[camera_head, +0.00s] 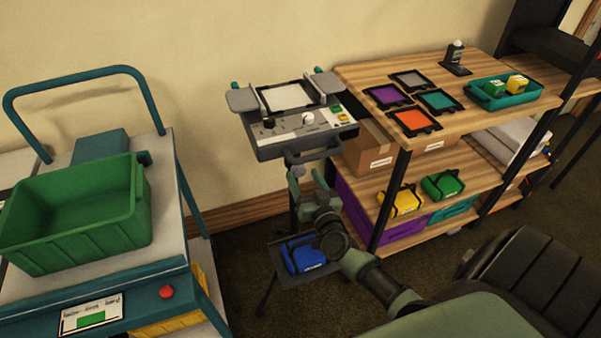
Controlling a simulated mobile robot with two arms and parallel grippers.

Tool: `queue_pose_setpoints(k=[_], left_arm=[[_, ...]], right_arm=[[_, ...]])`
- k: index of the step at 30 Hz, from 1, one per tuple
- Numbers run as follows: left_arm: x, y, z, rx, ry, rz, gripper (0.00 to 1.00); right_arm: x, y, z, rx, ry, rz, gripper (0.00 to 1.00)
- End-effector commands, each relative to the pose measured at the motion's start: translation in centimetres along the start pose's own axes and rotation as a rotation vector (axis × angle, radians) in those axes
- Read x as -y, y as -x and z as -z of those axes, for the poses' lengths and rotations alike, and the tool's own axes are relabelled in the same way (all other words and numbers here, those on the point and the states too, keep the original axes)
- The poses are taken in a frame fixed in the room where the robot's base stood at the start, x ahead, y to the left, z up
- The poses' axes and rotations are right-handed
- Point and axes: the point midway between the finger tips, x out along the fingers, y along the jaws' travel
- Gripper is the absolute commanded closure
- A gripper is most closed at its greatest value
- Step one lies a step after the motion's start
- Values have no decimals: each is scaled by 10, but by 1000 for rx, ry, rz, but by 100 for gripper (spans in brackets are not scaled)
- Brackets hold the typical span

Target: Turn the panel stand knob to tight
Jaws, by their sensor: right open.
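The panel stand (300,143) is a grey console on a thin dark stand by the wall. Its top carries a white knob (307,118) at the middle and a small dark knob (268,124) to the left. A dark rounded part (293,158) sits under its front edge; I cannot tell which of these is the stand knob or read its setting. My right gripper (305,178) is open, just below the console's front edge, pointing up toward the rounded part. It looks empty, and contact is not clear. My left gripper is not in view.
A teal-framed cart with a green crate (75,215) stands at the left. A wooden shelf (455,90) with coloured frames and a teal tray (500,97) is at the right. A blue bag (303,254) sits low on the stand. Floor shows between cart and stand.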

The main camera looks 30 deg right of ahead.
Motion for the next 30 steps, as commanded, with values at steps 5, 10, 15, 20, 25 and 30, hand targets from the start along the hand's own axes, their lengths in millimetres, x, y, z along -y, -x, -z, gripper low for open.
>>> queue_pose_setpoints(k=[5,10,15,20,25,30], left_arm=[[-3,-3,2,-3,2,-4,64],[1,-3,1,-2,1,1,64],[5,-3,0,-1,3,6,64],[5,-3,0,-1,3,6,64],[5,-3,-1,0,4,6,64],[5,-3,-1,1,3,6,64]], right_arm=[[0,-22,0,-1,0,0,41],[0,-29,0,1,0,1,41],[0,-29,-1,1,0,1,41],[0,-29,-1,1,0,1,77],[0,-28,-1,2,-1,0,100],[0,-28,-1,2,-19,0,100]])
